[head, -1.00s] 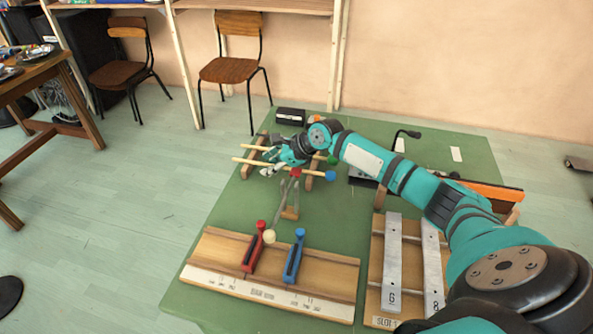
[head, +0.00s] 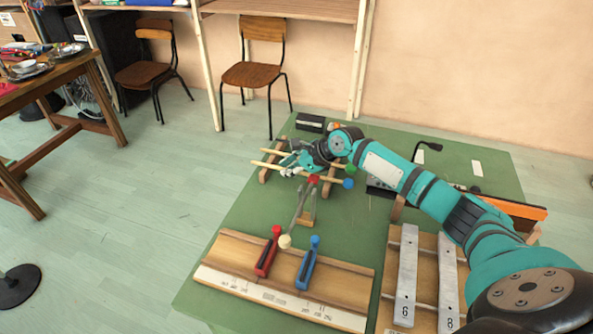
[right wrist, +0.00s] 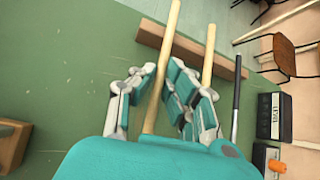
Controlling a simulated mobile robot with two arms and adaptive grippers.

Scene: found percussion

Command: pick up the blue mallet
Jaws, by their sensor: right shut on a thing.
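The blue mallet has a blue ball head (head: 348,183) and a pale wooden stick (head: 262,165). It lies across two wooden rests on the green table. My right gripper (head: 292,172) is at the middle of the stick, between the rests. In the right wrist view my right gripper (right wrist: 155,100) has its fingers on both sides of the blue mallet's stick (right wrist: 168,50) and is shut on it. The mallet's head is outside the wrist view. My left gripper is not in view.
A green-headed mallet (head: 351,168) lies parallel, just behind; its stick (right wrist: 209,50) is close beside my fingers in the wrist view. A dark box (head: 310,123) stands behind. A wooden board (head: 345,287) with red and blue clips is in front, metal bars (head: 407,275) at right.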

